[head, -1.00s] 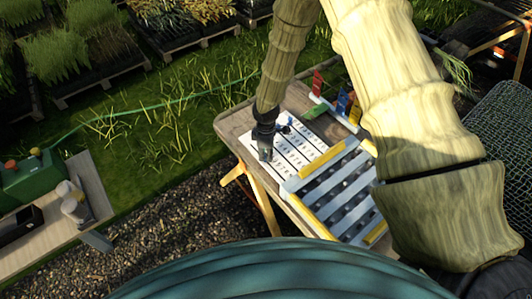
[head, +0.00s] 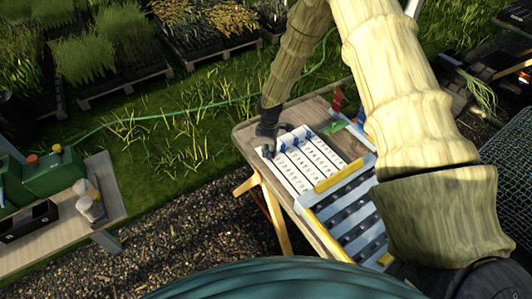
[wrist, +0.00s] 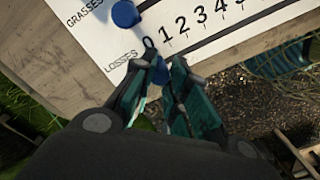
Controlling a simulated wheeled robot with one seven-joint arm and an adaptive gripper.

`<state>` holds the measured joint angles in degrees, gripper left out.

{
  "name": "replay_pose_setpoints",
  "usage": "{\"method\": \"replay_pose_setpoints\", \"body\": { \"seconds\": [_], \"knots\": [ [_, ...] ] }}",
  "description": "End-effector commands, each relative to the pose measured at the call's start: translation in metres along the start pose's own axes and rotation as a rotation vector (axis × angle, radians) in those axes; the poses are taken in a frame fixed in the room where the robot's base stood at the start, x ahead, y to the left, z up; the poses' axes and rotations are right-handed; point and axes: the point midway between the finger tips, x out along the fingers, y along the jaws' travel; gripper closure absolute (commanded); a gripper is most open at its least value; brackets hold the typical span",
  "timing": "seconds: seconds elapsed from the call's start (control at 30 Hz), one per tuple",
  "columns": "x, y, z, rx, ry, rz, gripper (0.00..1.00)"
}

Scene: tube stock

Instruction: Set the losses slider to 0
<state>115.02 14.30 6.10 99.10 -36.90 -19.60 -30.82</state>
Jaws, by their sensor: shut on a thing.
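A white slider board (head: 318,172) with several numbered rows lies on a wooden table. In the wrist view, the row lettered LOSSES (wrist: 122,62) runs nearest my gripper, with its 0 (wrist: 148,43) just above the fingertips. My gripper (wrist: 158,67) is shut on the blue losses knob (wrist: 160,76), which is mostly hidden between the fingers. The knob sits at the 0 end of its row, about level with the 0. The blue grasses knob (wrist: 125,14) sits one row up. In the head view, my gripper (head: 268,148) is at the board's left end.
A tray with grey bars and yellow edges (head: 350,210) adjoins the board. A red piece (head: 337,98) and a green piece (head: 333,126) stand behind it. A side bench (head: 60,232) is at the left. Grass and gravel surround the table.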

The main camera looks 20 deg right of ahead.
Motion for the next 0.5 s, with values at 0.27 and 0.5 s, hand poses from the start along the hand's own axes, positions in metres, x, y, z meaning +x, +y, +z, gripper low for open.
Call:
{"method": "replay_pose_setpoints", "body": {
  "seconds": [0.27,0.5],
  "knots": [
    [-0.0022,0.0032,-0.0033,-0.001,0.007,0.007,0.64],
    [-0.0016,0.002,-0.0024,-0.001,0.004,0.005,0.59]
  ]
}}
